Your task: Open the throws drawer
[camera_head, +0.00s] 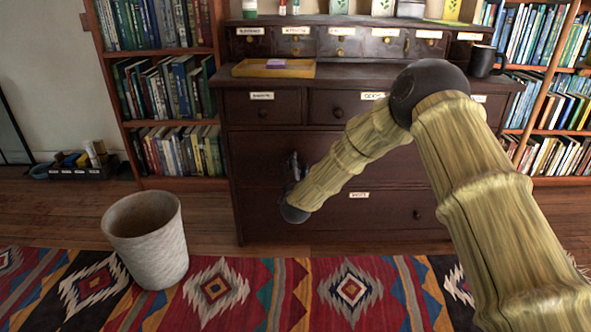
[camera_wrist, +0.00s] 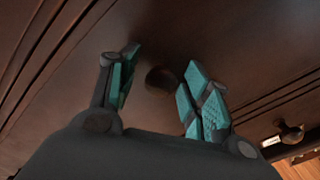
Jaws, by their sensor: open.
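The dark wooden dresser (camera_head: 335,225) stands against the wall with all its drawers shut. Its labels are too small to read surely, so I cannot tell which drawer is the throws one. My gripper (camera_head: 293,165) is at the left part of the wide middle drawer (camera_head: 258,158). In the wrist view my gripper (camera_wrist: 158,88) is open, its teal-padded fingers on either side of a round dark knob (camera_wrist: 160,80) on that drawer front. Whether they touch it is unclear. The bottom drawer's label (camera_head: 359,194) and right knob (camera_head: 417,215) show.
A woven bin (camera_head: 147,240) stands on the patterned rug (camera_head: 215,290) at left. A tray (camera_head: 274,69) and a dark mug (camera_head: 482,61) sit on the dresser. Bookshelves flank it. In the wrist view another knob (camera_wrist: 291,134) shows at lower right.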

